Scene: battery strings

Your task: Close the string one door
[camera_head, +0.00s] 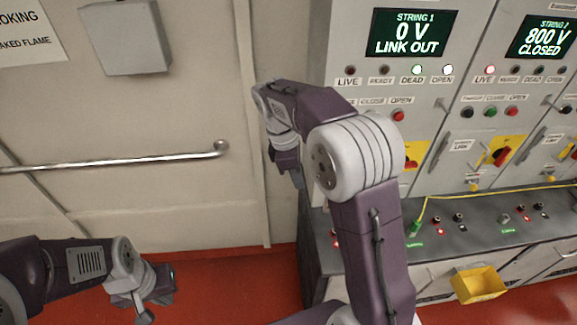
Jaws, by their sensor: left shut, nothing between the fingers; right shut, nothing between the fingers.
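The string one cabinet (345,28) stands right of centre. Its display (414,34) reads "STRING 1, 0 V, LINK OUT". Its DEAD and OPEN lamps are lit. My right arm covers much of its lower left front, so I cannot make out the door's edge or how far it stands open. My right gripper (292,178) points down at the cabinet's left side, in front of the wall, shut and empty. I cannot tell whether it touches anything. My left gripper (142,305) is low at the left over the red floor, shut and empty, away from the cabinet.
The string two cabinet (490,60) adjoins on the right; its display reads 800 V, CLOSED. A grey ledge (470,235) with terminals and a yellow cable runs below. A yellow bin (478,286) hangs in front. A metal rail (120,160) crosses the left wall. Red floor (225,290) is clear between my arms.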

